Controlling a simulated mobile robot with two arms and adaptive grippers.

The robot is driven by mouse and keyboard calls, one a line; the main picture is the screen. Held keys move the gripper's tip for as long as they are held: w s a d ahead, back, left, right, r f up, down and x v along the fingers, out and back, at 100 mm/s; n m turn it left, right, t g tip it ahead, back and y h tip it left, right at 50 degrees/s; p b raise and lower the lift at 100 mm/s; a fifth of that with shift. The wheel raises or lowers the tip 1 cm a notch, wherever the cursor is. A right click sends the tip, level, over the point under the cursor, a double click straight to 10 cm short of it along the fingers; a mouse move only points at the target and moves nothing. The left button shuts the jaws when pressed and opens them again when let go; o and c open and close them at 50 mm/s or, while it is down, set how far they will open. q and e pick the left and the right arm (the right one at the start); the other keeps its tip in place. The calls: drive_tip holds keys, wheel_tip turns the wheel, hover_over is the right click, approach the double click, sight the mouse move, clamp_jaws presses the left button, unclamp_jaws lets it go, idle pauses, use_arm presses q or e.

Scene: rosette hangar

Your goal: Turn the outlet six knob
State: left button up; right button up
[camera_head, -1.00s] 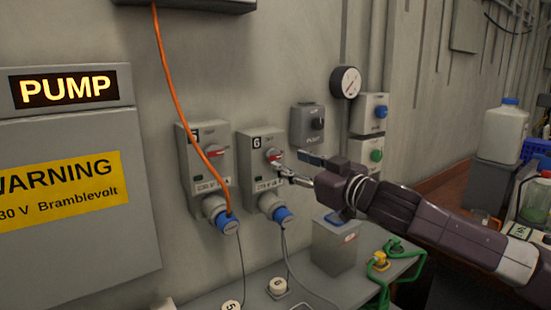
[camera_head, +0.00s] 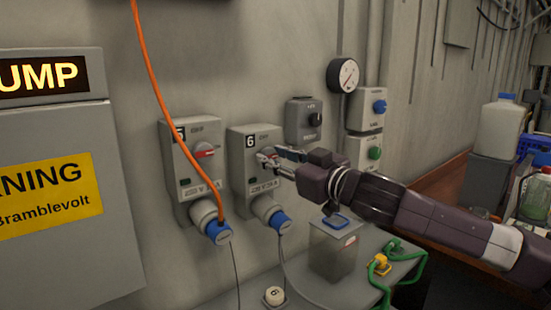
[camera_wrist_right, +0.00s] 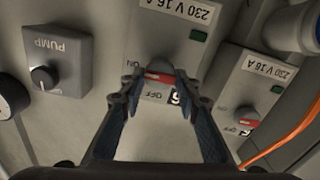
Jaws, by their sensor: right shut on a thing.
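The outlet six box (camera_head: 254,178) is grey with a black "6" label and hangs on the wall, a blue plug (camera_head: 279,223) in its lower socket. Its red knob (camera_wrist_right: 159,76) shows between the fingers in the right wrist view; in the head view my fingers mostly cover it. My right gripper (camera_head: 268,160) comes in from the right and is shut on this knob. In the right wrist view the fingertips (camera_wrist_right: 160,77) stand on either side of the knob. ON and OFF markings show next to it. My left gripper is not in view.
The outlet five box (camera_head: 192,165) hangs close on the left with an orange cable (camera_head: 152,95). A grey container (camera_head: 333,250) stands below my arm.

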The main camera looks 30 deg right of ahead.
drive_tip(key=shift+f, duration=0.1)
drive_tip(key=shift+c, duration=0.7)
drive_tip(key=shift+n, duration=0.4)
drive_tip(key=n, duration=0.7)
drive_tip(key=n+p, duration=0.1)
drive_tip(key=n, duration=0.4)
drive_tip(key=shift+n+p, duration=0.35)
drive_tip(key=shift+n, duration=0.05)
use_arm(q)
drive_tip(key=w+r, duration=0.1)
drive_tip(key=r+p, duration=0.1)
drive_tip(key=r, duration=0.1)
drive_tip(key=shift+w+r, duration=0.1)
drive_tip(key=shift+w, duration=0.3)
use_arm(e)
drive_tip(key=n, duration=0.4)
drive_tip(key=shift+n, duration=0.3)
